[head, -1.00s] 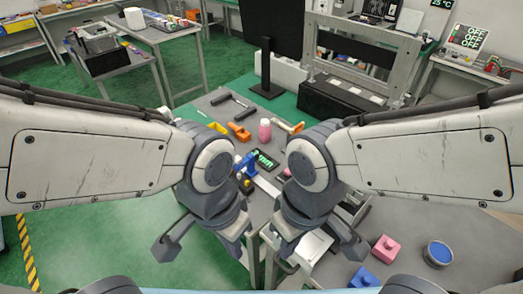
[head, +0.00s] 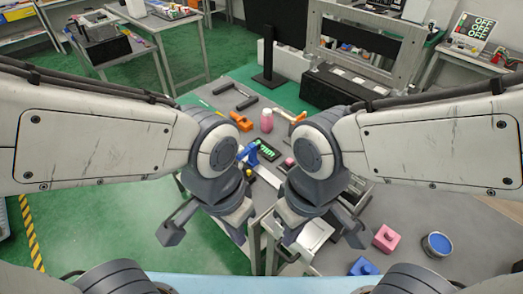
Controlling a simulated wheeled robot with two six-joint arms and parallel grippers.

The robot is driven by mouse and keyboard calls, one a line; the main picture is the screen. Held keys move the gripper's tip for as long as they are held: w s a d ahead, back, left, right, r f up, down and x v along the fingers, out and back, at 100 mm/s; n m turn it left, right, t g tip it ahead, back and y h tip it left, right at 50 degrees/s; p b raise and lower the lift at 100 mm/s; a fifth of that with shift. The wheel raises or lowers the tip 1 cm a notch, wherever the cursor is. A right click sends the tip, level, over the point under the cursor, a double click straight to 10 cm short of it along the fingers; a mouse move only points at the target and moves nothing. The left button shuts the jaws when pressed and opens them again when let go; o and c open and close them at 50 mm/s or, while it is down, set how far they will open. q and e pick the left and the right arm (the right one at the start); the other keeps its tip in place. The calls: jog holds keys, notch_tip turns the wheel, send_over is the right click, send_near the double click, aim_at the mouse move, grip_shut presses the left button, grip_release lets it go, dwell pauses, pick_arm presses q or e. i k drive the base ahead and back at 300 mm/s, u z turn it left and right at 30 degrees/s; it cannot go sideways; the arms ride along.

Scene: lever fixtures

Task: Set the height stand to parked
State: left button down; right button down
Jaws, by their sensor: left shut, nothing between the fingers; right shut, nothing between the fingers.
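I cannot tell for sure which fixture is the height stand. A blue fixture with a slanted arm (head: 249,153) stands on the grey table between my arms, beside a dark panel with green marks (head: 266,150). My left gripper (head: 240,232) is shut and empty, hanging low at the table's near left edge. My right gripper (head: 290,233) is shut and empty, near a white box-like piece. Both are apart from the fixtures, and my arms hide parts of the table.
A pink bottle (head: 267,121) stands in the middle of the table, with a dark handle (head: 236,96) behind it. A pink block (head: 386,238), a blue block (head: 363,267) and a round blue-topped tin (head: 437,245) are at the near right.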

aim_at(251, 150)
jog(key=u, duration=0.3)
jog(key=k, duration=1.1)
jog(key=u, duration=0.9)
jog(key=i, duration=1.3)
jog(key=z, duration=1.15)
jog(key=i, duration=0.35)
jog(key=z, duration=0.35)
